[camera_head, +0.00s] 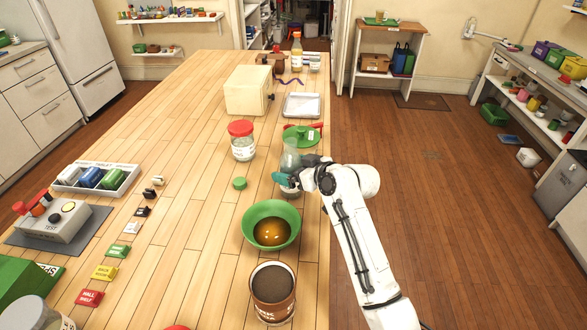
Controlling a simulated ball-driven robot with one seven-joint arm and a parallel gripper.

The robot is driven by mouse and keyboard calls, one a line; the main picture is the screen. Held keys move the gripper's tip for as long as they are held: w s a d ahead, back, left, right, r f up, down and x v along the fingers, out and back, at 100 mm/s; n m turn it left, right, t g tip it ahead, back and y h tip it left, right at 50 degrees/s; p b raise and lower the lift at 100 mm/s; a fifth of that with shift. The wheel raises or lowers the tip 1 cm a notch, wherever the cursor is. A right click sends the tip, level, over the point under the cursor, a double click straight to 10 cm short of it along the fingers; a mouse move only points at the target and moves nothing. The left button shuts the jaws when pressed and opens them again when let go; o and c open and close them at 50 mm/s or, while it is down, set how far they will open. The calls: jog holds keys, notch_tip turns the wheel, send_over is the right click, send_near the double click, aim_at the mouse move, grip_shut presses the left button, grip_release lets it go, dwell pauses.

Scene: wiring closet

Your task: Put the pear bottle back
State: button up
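A clear, pale greenish bottle (290,154) stands upright near the right edge of the wooden table. My gripper (287,181), with teal fingertips, is at its lower part and hides some of it. I cannot tell whether the fingers are closed on the bottle or only beside it. A loose green cap (240,183) lies on the table to the left. A second bottle (297,52), with amber contents and an orange cap, stands at the table's far end. No readable label shows which one is the pear bottle.
A green bowl (251,224) with amber liquid and a brown-filled jar (272,290) stand nearer. A red-lidded jar (242,142), a green lid-like item (301,134), a metal tray (301,105) and a cream box (247,91) stand beyond.

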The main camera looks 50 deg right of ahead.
jog(key=shift+r, duration=0.15)
jog(key=shift+s, duration=0.1)
jog(key=b+v, duration=0.1)
jog(key=v, duration=1.1)
